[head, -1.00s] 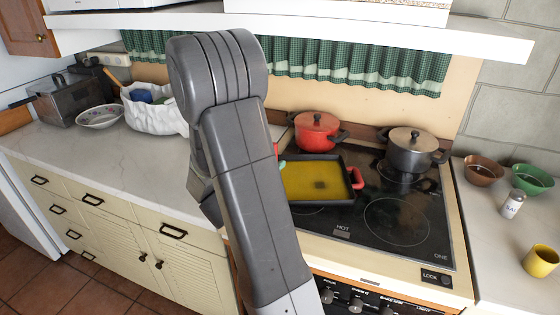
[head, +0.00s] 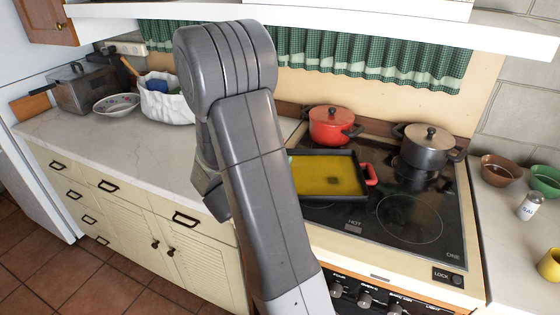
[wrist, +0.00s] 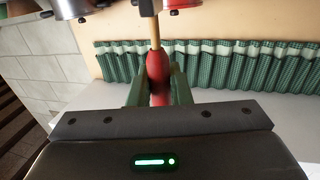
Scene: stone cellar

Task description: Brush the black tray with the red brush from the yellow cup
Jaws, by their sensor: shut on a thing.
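The black tray (head: 362,192) lies on the stove top, with a yellow inner surface, a dark patch on it and a red handle at its right. My arm covers its left end. The yellow cup (head: 550,265) stands on the right counter, cut off by the picture's edge. The brush's bristles are not visible. My arm hides the gripper and brush in the head view.
A red pot (head: 331,126) and a grey pot (head: 426,147) stand behind the tray on the stove (head: 408,218). Brown (head: 497,170) and green bowls (head: 546,180) and a salt shaker (head: 530,206) are at right. The left counter (head: 125,145) is clear in front.

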